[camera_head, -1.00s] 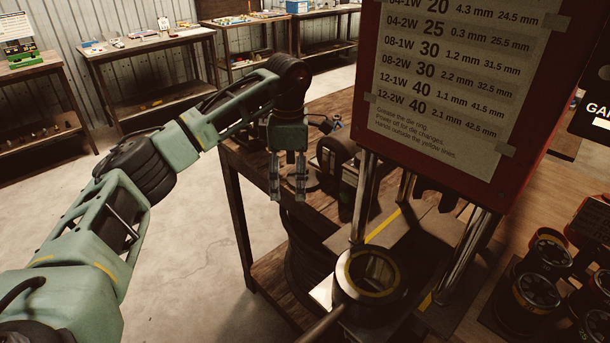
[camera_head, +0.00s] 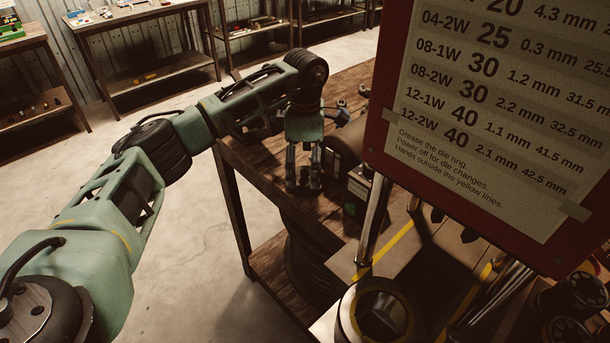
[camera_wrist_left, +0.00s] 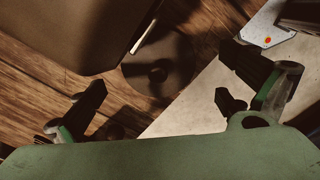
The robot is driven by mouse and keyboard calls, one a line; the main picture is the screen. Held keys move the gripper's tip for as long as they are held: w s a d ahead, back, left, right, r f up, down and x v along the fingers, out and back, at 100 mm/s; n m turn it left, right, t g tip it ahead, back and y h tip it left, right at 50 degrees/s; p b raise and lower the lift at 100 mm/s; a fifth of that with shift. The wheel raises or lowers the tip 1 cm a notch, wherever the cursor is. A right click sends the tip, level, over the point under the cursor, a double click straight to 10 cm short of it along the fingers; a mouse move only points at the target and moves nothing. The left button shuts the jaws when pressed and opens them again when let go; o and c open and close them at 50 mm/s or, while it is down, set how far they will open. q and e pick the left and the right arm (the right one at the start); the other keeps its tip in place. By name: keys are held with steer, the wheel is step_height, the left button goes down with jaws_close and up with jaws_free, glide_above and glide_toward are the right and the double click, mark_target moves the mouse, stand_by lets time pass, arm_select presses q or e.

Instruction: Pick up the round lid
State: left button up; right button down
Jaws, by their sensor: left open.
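In the left wrist view a round, flat, brown disc with a small dark centre (camera_wrist_left: 157,74) lies on the wooden bench near its edge. It looks like the round lid, partly in shadow. In the head view I cannot make it out; my gripper hides that part of the bench. My left gripper (camera_head: 303,184) points down over the bench's left edge, open and empty. In the left wrist view its fingers (camera_wrist_left: 170,100) stand wide apart, with the disc between and beyond them. My right gripper is not in view.
A dark boxy machine (camera_head: 358,186) stands right beside my left gripper. The press has a ring die (camera_head: 381,311), steel columns (camera_head: 372,220) and a large red-framed sign (camera_head: 480,120) at the right. Floor left of the bench is clear. Other tables (camera_head: 145,12) stand behind.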

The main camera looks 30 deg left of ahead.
mark_target(305, 169)
arm_select(q)
steer(key=f, duration=0.2)
steer(key=shift+w+a+f+p, duration=0.15)
steer(key=shift+w+f+p, duration=0.05)
steer(key=shift+f+p, duration=0.1)
steer(key=shift+f, duration=0.4)
steer(key=shift+c, duration=0.2)
steer(key=c, duration=0.9)
steer(key=shift+c, duration=0.5)
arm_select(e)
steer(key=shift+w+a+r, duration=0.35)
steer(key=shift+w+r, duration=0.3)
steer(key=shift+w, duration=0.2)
